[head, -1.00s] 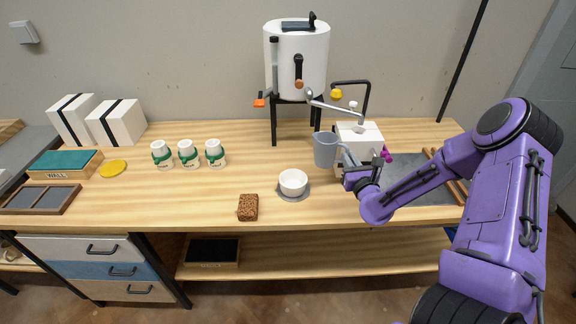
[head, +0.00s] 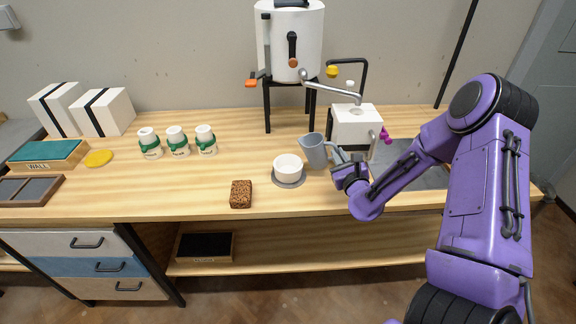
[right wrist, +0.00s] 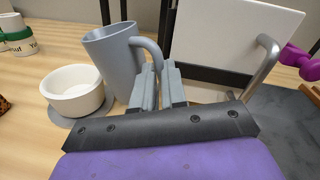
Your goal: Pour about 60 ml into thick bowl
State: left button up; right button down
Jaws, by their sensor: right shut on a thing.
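A thick white bowl (head: 287,169) stands upright on a round grey disc (head: 289,184) on the wooden bench. It also shows in the right wrist view (right wrist: 72,96), and no liquid can be made out in it. My right gripper (head: 339,164) is shut on the handle of a blue-grey jug (head: 315,151). The jug (right wrist: 117,65) is just right of the bowl and leans slightly left towards it. Its rim is higher than the bowl's rim. Its contents are hidden, and no stream shows. My left gripper is out of view.
A brown sponge-like block (head: 241,194) lies left of the bowl. Three labelled jars (head: 177,141) stand further left. The bench between is clear.

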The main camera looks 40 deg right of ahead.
aim_at(332, 144)
jog(key=r, duration=0.1)
jog(key=a+r+n, duration=0.1)
jog(key=r+n+p, duration=0.1)
jog(key=shift+w+a, duration=0.25)
jog(key=shift+a, duration=0.05)
jog(key=shift+w+a+r+n+g+b, duration=0.1)
jog(key=shift+w+a+r+n, duration=0.15)
jog(key=shift+a+n, duration=0.35)
jog(key=shift+w+a+r+n+g+b, duration=0.15)
jog(key=shift+w+a+n, duration=0.15)
jog(key=shift+n, duration=0.5)
jog(key=shift+w+a+r+n+g+b, duration=0.1)
jog(key=shift+w+a+r+n, duration=0.1)
jog(key=shift+a+n, duration=0.4)
jog(key=shift+n, duration=0.4)
jog(key=shift+w+a+r+n, duration=0.15)
jog(key=shift+r+n, duration=0.1)
jog(key=shift+n, duration=0.15)
jog(key=shift+a+r, duration=0.1)
jog(key=shift+r, duration=0.05)
jog(key=shift+a+r+n, duration=0.1)
jog(key=shift+r+n, duration=0.1)
jog(key=shift+n, duration=0.2)
